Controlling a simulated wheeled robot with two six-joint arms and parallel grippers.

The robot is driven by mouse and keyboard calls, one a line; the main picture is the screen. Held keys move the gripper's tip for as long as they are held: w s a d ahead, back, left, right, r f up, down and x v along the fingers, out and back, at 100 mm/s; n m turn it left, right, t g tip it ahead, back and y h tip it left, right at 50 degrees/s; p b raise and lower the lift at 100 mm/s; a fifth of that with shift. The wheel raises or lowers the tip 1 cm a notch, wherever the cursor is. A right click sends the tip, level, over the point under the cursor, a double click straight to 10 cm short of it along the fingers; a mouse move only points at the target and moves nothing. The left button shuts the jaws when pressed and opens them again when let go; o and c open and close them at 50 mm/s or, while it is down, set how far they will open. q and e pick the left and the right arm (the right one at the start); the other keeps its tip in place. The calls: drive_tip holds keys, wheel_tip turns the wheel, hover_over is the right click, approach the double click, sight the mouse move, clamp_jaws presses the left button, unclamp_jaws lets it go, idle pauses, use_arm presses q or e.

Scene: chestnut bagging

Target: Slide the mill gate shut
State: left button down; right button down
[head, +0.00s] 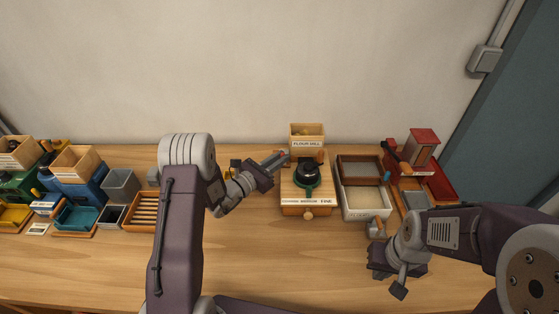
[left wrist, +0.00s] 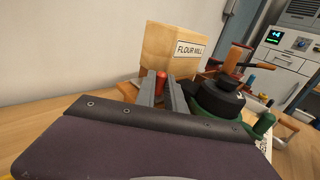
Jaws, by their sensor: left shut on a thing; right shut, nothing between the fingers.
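The flour mill (head: 291,198) is a wooden unit with a labelled hopper box (head: 307,141) at its back and a black round part with a green ring (head: 307,175) on top. The hopper box (left wrist: 172,50) and the black part (left wrist: 218,97) also show in the left wrist view. My left gripper (head: 283,157) reaches the mill's left side from the left. Its fingers are shut on a red knob (left wrist: 161,80). The gate itself is hidden, so I cannot tell its position. My right gripper (head: 392,277) is shut and empty, low over the table front right of the mill.
Right of the mill are a brown-rimmed tray (head: 360,168), a white-walled tray (head: 366,213) and a red machine (head: 422,147). At left stand a slatted wooden tray (head: 143,211), grey bins (head: 121,184) and coloured machines. The table front (head: 290,262) is clear between my arms.

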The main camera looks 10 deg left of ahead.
use_arm(q)
drive_tip(key=shift+d+r, duration=0.1)
drive_tip(key=shift+d, duration=0.35)
drive_tip(key=shift+a, duration=0.25)
drive_tip(key=c, duration=1.6)
unclamp_jaws()
drive_tip(key=shift+a, duration=0.25)
drive_tip(key=shift+c, duration=0.2)
drive_tip(key=shift+o, duration=1.2)
drive_tip(key=shift+s+d, duration=0.1)
drive_tip(key=shift+d, duration=0.3)
drive_tip(key=shift+s+a, duration=0.2)
drive_tip(key=shift+a, duration=0.15)
drive_tip(key=b+v, duration=0.1)
drive_tip(key=v, duration=0.7)
drive_tip(key=shift+s, duration=0.25)
